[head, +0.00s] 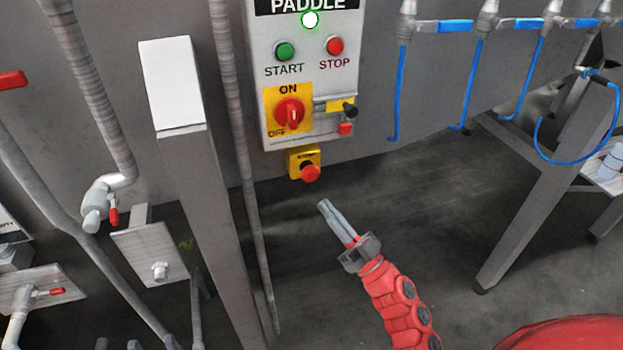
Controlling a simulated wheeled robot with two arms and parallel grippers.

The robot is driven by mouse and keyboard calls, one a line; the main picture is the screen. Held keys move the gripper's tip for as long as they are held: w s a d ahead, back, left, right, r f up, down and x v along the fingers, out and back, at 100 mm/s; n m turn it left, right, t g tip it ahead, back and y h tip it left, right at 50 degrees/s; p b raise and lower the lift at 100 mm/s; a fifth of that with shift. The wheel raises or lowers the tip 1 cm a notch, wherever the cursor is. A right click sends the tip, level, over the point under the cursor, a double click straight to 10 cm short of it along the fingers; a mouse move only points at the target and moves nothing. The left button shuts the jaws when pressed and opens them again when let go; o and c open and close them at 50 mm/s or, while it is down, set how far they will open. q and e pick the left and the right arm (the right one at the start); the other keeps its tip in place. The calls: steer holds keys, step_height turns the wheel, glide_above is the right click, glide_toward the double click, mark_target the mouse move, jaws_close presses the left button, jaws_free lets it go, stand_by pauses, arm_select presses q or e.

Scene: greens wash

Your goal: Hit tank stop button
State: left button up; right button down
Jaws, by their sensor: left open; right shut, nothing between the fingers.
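A grey control box (258,85) headed "PADDLE" hangs on the grey wall at upper centre. It carries a green START button (285,51) and a red STOP button (335,46). Below it, a small yellow box (296,159) bears a red mushroom button (310,173). I cannot tell which of these red buttons is the tank stop. My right gripper (324,205) comes in from the lower right, shut and empty. In the picture its tips are just below the mushroom button, apart from it. My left gripper is out of view.
A lit green lamp (310,19) and a red rotary switch (289,115) on yellow are on the box. A grey post (215,210) and a thin pipe (247,190) stand to the left. Blue hoses (401,90) hang at right. The floor below the box is clear.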

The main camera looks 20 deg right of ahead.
mark_target(308, 175)
steer(key=w+b, duration=0.1)
steer(key=w, duration=0.5)
steer(key=shift+w+a, duration=0.15)
steer(key=shift+w, duration=0.1)
stand_by(1.8)
steer(key=shift+w, duration=0.3)
steer(key=shift+w, duration=0.45)
stand_by(0.6)
steer(key=shift+s, duration=0.15)
steer(key=shift+s+p, duration=0.55)
steer(key=shift+s, duration=0.15)
